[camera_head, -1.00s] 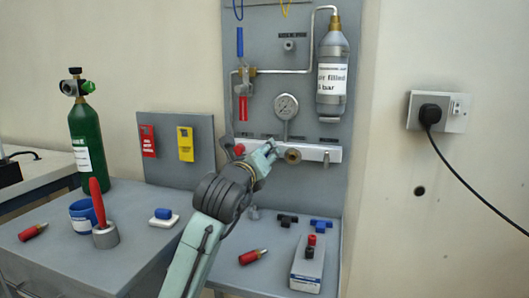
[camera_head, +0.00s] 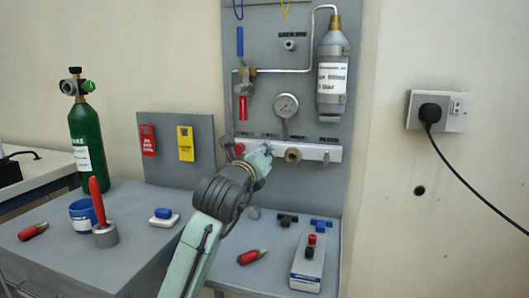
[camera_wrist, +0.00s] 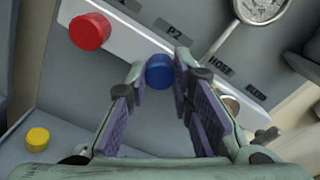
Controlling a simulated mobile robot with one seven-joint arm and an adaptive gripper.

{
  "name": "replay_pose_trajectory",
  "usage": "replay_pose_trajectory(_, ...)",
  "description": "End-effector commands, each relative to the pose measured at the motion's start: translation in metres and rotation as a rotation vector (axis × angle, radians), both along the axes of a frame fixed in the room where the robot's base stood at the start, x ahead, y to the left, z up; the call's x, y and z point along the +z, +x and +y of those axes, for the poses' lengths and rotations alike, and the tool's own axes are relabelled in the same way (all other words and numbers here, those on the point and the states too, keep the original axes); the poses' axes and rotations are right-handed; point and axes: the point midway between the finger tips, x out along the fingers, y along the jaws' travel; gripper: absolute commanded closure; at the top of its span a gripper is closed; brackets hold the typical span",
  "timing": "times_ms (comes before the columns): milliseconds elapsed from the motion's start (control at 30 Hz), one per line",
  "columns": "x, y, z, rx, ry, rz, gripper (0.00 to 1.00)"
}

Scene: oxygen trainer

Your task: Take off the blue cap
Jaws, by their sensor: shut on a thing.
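The blue cap (camera_wrist: 159,71) sits on the front of the white manifold bar (camera_wrist: 128,33) in the wrist view, at the port beside the label P2. My gripper (camera_wrist: 160,65) has its two fingertips on either side of the cap and is shut on it. In the head view my gripper (camera_head: 267,152) is at the manifold bar (camera_head: 320,153) and hides the blue cap. Whether the cap has turned cannot be told.
A red cap (camera_wrist: 89,31) sits left of the blue cap. A brass port (camera_head: 293,155) lies just to the right, below the gauge (camera_head: 286,106). A yellow cap (camera_wrist: 37,138) shows lower left. Blue and black fittings and a labelled box (camera_head: 306,268) stand on the bench below.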

Motion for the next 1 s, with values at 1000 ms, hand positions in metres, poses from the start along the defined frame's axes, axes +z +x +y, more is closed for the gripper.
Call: replay_pose_trajectory(1000,0.0003,-0.0007,-0.0006,-0.001,-0.574,0.187,1.00)
